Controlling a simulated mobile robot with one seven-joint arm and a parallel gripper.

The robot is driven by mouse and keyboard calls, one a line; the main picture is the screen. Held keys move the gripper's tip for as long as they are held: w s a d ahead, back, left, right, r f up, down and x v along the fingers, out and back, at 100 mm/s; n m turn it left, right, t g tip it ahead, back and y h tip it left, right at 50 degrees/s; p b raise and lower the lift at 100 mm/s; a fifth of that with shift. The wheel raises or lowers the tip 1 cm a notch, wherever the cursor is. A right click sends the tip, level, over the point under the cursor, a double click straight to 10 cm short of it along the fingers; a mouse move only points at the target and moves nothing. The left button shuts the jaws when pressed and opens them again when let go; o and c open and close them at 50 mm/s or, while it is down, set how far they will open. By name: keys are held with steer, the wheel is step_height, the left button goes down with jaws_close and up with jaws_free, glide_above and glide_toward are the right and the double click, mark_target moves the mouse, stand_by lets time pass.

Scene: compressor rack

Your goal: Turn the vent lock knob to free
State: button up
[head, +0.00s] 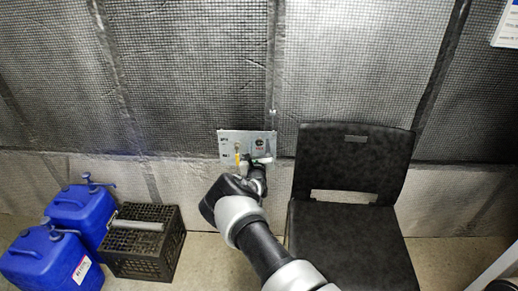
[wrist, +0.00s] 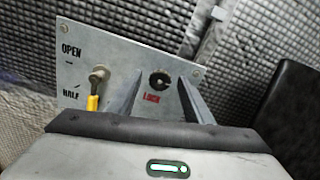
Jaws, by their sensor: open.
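A grey metal panel (head: 228,150) is mounted on the padded wall; in the wrist view it fills the upper middle (wrist: 85,45). The vent lock knob (wrist: 160,80) is a small dark round knob on the panel's right half, with a red LOCK label below it. It is tiny in the head view (head: 259,142). My gripper (wrist: 162,77) is open, its two fingers on either side of the knob in the wrist view. I cannot tell whether they touch it. In the head view my gripper (head: 260,160) is at the panel's lower right.
A yellow-handled lever (wrist: 93,103) sits left of the knob, near OPEN and HALF labels, with its handle pointing down. A black chair (head: 350,235) stands close on the right. Blue jugs (head: 75,262) and a black crate (head: 140,262) stand on the floor at left.

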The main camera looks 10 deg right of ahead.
steer(key=shift+w, duration=0.1)
steer(key=c, duration=1.1)
steer(key=shift+o, duration=0.2)
steer(key=shift+n, duration=0.4)
steer(key=n, duration=0.3)
steer(key=shift+f+b, duration=0.1)
steer(key=shift+b, duration=0.2)
steer(key=n, duration=0.5)
steer(key=shift+n+b, duration=0.3)
steer(key=n, duration=0.5)
steer(key=shift+b, duration=0.35)
steer(key=shift+n, duration=1.7)
